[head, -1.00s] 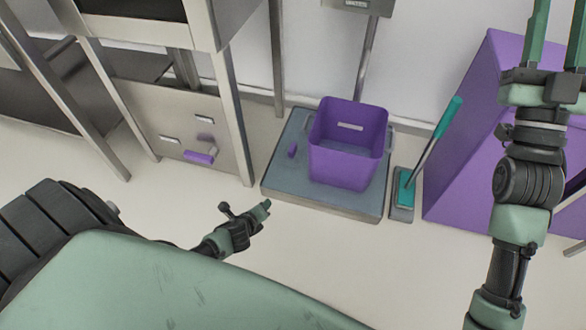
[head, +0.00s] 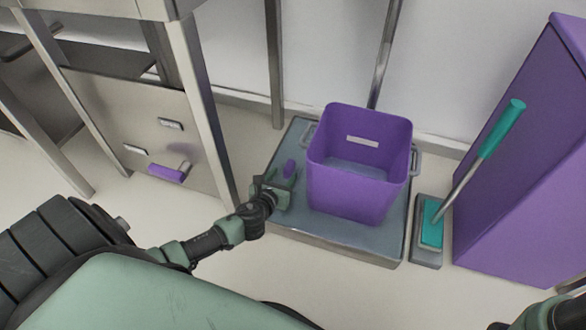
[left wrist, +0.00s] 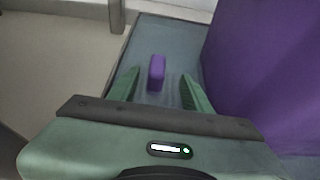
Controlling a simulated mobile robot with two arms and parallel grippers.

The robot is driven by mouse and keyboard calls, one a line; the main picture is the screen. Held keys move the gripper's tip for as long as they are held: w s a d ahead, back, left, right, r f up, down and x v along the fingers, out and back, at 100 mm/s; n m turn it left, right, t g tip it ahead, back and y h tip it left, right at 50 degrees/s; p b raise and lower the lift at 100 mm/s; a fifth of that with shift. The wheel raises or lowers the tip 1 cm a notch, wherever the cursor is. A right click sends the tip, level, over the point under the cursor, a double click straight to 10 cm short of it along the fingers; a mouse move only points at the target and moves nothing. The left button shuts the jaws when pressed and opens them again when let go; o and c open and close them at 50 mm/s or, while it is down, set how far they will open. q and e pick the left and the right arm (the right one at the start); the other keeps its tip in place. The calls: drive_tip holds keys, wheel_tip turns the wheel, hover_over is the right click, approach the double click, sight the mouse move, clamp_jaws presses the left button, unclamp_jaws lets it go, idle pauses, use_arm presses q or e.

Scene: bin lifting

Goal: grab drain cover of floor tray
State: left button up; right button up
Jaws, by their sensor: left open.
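The floor tray (head: 350,240) is a low, grey-blue platform with a metal rim, at the centre of the head view. The drain cover shows as a small purple upright grip (head: 289,168) on the tray's left part. My left gripper (head: 275,182) is open over the tray's left edge, close to the purple grip. In the left wrist view the purple grip (left wrist: 156,72) stands between the two green fingertips, with a gap on both sides. I cannot tell whether the fingers are low enough to surround it. My right gripper is out of view; part of my right arm shows at bottom right.
A purple bin (head: 358,185) stands on the tray, just right of my left gripper. A teal-handled brush in a holder (head: 430,225) and a large purple cabinet (head: 530,170) stand farther right. A metal frame leg (head: 208,110) rises left of the tray.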

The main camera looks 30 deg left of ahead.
sight(287, 168)
use_arm(q)
drive_tip(key=shift+b+x, duration=0.6)
drive_tip(key=shift+x, duration=0.35)
drive_tip(key=b+x, duration=0.4)
drive_tip(key=x, duration=0.1)
drive_tip(key=shift+a+f+b, duration=0.15)
drive_tip(key=shift+a+b, duration=0.1)
drive_tip(key=shift+b, duration=0.05)
drive_tip(key=shift+w, duration=0.1)
clamp_jaws()
